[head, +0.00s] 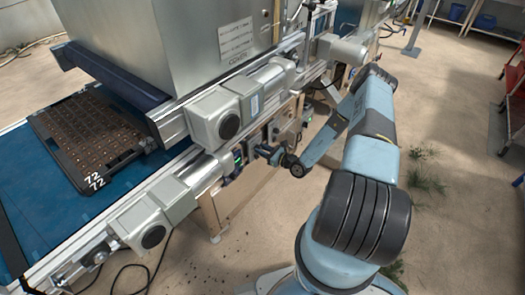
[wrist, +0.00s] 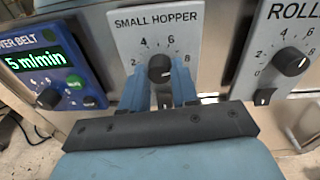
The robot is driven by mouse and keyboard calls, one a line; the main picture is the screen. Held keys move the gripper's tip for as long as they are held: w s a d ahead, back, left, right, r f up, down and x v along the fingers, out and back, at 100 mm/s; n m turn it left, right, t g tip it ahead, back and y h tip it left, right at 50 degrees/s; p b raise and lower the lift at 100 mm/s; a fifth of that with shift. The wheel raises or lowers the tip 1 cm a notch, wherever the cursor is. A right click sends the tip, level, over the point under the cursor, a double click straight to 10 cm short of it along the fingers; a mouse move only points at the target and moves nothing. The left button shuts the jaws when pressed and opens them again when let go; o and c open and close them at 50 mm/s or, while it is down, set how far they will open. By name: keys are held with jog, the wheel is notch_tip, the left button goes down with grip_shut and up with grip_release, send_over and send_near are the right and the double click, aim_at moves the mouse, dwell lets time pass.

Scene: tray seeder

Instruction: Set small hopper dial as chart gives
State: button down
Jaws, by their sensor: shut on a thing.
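The small hopper dial (wrist: 160,68) is a black round knob on a grey panel marked SMALL HOPPER (wrist: 160,22) in the wrist view. Its scale shows 2, 4, 6 and 8. My gripper (wrist: 160,85) is shut on the dial, one blue finger at each side. The pointer mark is too small to read. In the head view my gripper (head: 262,152) reaches the control panels on the machine's side; the dial is hidden there. A white printed sheet (head: 236,38) is on the grey hopper housing, its text unreadable. A black tray (head: 88,130) marked 72 lies on the blue belt.
Left of the dial, a blue belt panel (wrist: 50,65) reads "5 m|min" in green. To the right is a grey ROLL panel (wrist: 285,50) with a black knob (wrist: 290,62) and a switch. Motors (head: 228,115) jut from the machine's side. Floor to the right is mostly clear.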

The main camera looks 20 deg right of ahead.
jog(key=shift+f+n+h, duration=0.1)
jog(key=shift+n+h, duration=0.2)
jog(key=shift+n, duration=1.4)
jog(key=shift+s, duration=0.1)
jog(key=c, duration=0.8)
grip_release()
jog(key=shift+c, duration=0.2)
jog(key=v, duration=1.3)
jog(key=shift+s+d, duration=0.2)
jog(key=shift+s, duration=0.1)
